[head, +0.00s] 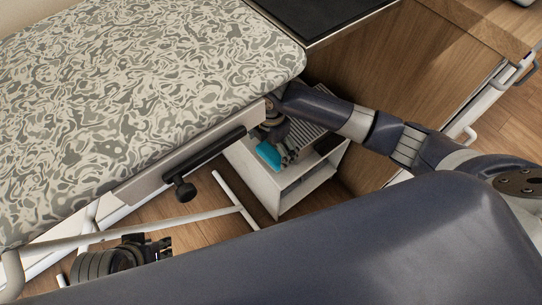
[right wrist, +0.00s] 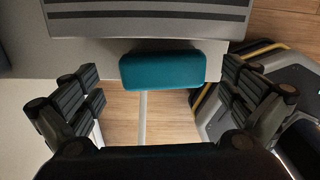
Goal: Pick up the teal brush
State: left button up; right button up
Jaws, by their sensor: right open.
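The teal brush (head: 268,155) is at the top of a small white shelf unit (head: 263,185), beside the patterned bench. In the right wrist view it shows as a teal block (right wrist: 162,70) with rounded corners, lying crosswise. My right gripper (head: 288,154) is right at the brush in the head view and partly covers it. In the right wrist view the right gripper (right wrist: 165,92) is open, with one finger on each side of the brush and clear gaps to both. My left gripper (head: 155,248) is low at the left, partly hidden, far from the brush.
A patterned padded bench (head: 130,100) with a metal rail and black knob (head: 185,191) is close on the left of the shelf. A striped grey object (head: 306,108) lies behind the brush. A wooden cabinet (head: 390,90) stands at the right. White frame tubes (head: 235,200) cross the floor.

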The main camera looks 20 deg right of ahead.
aim_at(271, 153)
jog(key=f, duration=0.2)
jog(key=f+b, duration=0.1)
jog(key=shift+s+a+f, duration=0.1)
jog(key=shift+s, duration=0.15)
jog(key=shift+f, duration=0.4)
pick_arm(q)
jog(key=shift+f, duration=0.7)
pick_arm(e)
jog(key=c, duration=1)
pick_arm(q)
jog(key=shift+r, duration=0.1)
pick_arm(e)
jog(key=shift+r, duration=0.2)
notch_tip(271, 153, up, 4)
jog(key=shift+w+f+p, duration=0.1)
jog(key=shift+p, duration=0.8)
pick_arm(q)
jog(key=s+p+x, duration=0.2)
jog(key=p+x, duration=0.1)
jog(key=x, duration=0.8)
jog(key=shift+f+g, duration=0.25)
jog(key=shift+g, duration=0.15)
pick_arm(e)
jog(key=s, duration=1.6)
jog(key=shift+a+r, duration=0.35)
jog(key=shift+r, duration=0.1)
pick_arm(q)
jog(key=shift+d, duration=0.1)
